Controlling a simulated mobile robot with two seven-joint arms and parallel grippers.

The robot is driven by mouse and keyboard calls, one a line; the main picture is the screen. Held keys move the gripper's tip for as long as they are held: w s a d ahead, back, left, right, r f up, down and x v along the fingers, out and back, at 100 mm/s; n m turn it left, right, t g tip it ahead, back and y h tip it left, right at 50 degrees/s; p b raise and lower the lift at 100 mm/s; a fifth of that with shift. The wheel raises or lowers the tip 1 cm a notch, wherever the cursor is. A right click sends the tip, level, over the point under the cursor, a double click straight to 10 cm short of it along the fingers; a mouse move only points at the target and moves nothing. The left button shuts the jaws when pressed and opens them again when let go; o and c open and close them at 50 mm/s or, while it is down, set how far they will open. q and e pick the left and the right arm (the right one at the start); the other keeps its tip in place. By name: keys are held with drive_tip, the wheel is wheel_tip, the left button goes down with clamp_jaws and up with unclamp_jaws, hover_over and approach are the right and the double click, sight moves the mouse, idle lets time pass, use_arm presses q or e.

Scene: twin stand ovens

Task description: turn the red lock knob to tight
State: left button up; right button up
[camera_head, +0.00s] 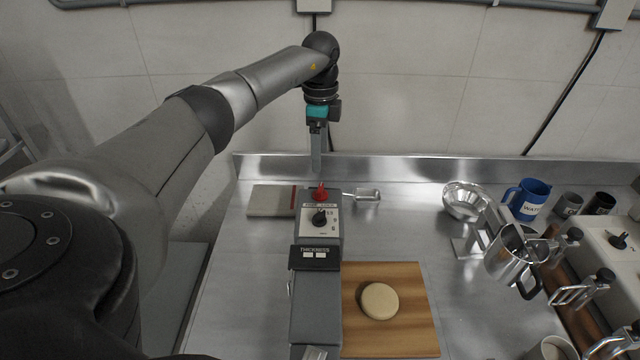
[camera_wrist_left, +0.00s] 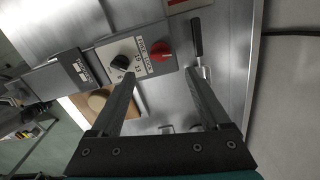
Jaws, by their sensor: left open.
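The red lock knob (camera_head: 320,190) sits at the far end of a grey machine (camera_head: 316,310) on the steel counter. It also shows in the left wrist view (camera_wrist_left: 161,50), on the panel beside the word LOCK. A black dial knob (camera_head: 319,217) on a white scale plate is just in front of it. My left gripper (camera_head: 316,168) points down above and behind the red knob, apart from it. In the left wrist view its two fingers (camera_wrist_left: 158,82) are spread with nothing between them. My right gripper is not in view.
A wooden board (camera_head: 420,316) with a round dough piece (camera_head: 379,300) lies right of the machine. A metal bowl (camera_head: 466,200), a blue jug (camera_head: 526,199) and a steel pitcher (camera_head: 513,256) stand farther right. The wall and steel backsplash (camera_head: 400,168) are close behind my gripper.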

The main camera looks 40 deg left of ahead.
sight(320, 187)
use_arm(q)
wheel_tip(320, 187, down, 9)
drive_tip(key=shift+f+b, duration=0.15)
drive_tip(key=shift+b, duration=0.45)
drive_tip(key=shift+c, duration=0.3)
clamp_jaws()
